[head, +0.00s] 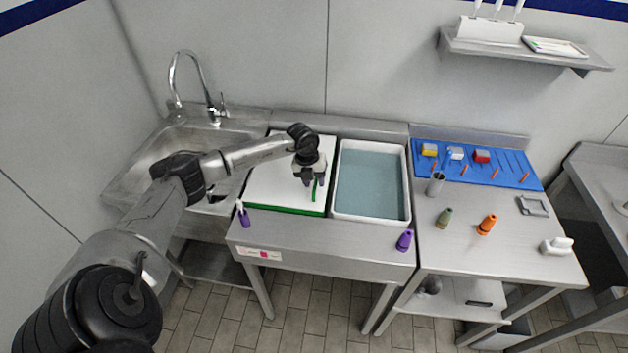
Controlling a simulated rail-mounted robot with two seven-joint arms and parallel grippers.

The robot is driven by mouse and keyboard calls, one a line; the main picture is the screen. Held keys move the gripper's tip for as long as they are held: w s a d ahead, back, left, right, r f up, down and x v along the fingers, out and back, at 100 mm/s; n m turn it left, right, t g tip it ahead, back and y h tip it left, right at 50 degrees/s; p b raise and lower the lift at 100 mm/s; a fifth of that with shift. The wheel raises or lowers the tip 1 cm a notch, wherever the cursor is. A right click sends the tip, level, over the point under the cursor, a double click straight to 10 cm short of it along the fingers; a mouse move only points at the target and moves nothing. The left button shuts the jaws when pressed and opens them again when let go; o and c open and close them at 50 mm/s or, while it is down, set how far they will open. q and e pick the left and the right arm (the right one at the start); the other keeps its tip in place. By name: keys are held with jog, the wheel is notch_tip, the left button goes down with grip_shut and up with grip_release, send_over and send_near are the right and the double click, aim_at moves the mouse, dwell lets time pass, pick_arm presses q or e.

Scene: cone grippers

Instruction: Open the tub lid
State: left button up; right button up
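A white flat lid (270,182) with a green front edge covers the left tub, set in the steel counter beside the sink. A thin green upright piece (314,190), apparently its handle, stands near the right side of the lid. My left gripper (313,183) points down over that piece. Its two dark purple tips are apart, one on each side of the green piece, and it looks open. Any contact is too small to tell. A second tub (341,207), white and uncovered, holds blue-grey water to the right. My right gripper is not in view.
Purple cones stand at the counter's front left (244,219) and front right (404,241). The right table holds a green cone (444,217), an orange cone (487,224), a metal cup (435,185) and a blue board (510,178). A tall faucet (187,75) rises behind the sink.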

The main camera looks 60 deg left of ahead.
pick_arm(q)
grip_shut()
dwell(0.3)
dwell(0.3)
